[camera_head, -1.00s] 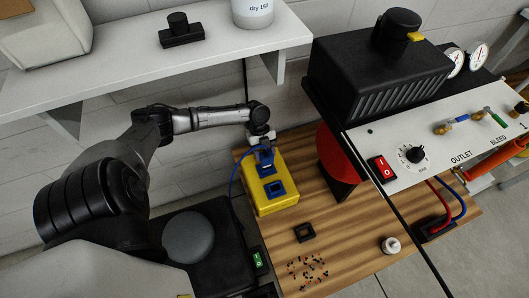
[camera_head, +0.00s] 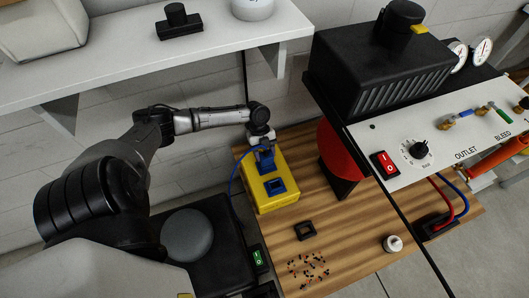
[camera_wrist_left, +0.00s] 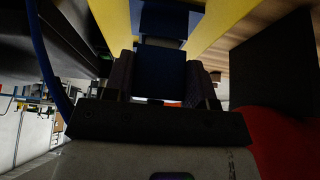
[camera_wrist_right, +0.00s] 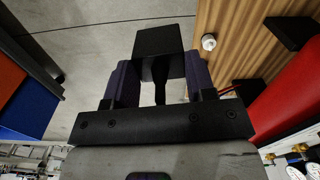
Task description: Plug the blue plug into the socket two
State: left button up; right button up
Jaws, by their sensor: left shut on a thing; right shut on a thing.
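The yellow socket box (camera_head: 283,203) stands on the wooden bench. Its near blue-rimmed socket (camera_head: 276,187) is empty. My left gripper (camera_head: 263,141) is shut on the blue plug (camera_head: 265,160) above the far end of the box. The plug covers the far socket, and I cannot tell how deep it sits. In the left wrist view the plug (camera_wrist_left: 160,72) lies between the fingers, in line with a blue part on the yellow box. I cannot read any socket numbers. My right gripper (camera_wrist_right: 158,82) shows only in its wrist view, shut on a black block-shaped thing (camera_wrist_right: 161,52).
A blue cable runs down the box's left side. A black square ring (camera_head: 305,231), small scattered bits (camera_head: 308,270) and a white knob-like part (camera_head: 393,243) lie on the bench (camera_head: 350,255).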

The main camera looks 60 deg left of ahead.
pick_arm(q)
jog(key=shift+f, duration=0.45)
pick_arm(e)
jog(key=shift+f, duration=0.3)
pick_arm(q)
jog(key=o, duration=1.1)
jog(key=p+v, duration=0.4)
jog(key=v, duration=0.8)
pick_arm(e)
notch_tip(320, 180, up, 4)
jog(key=shift+r, duration=0.25)
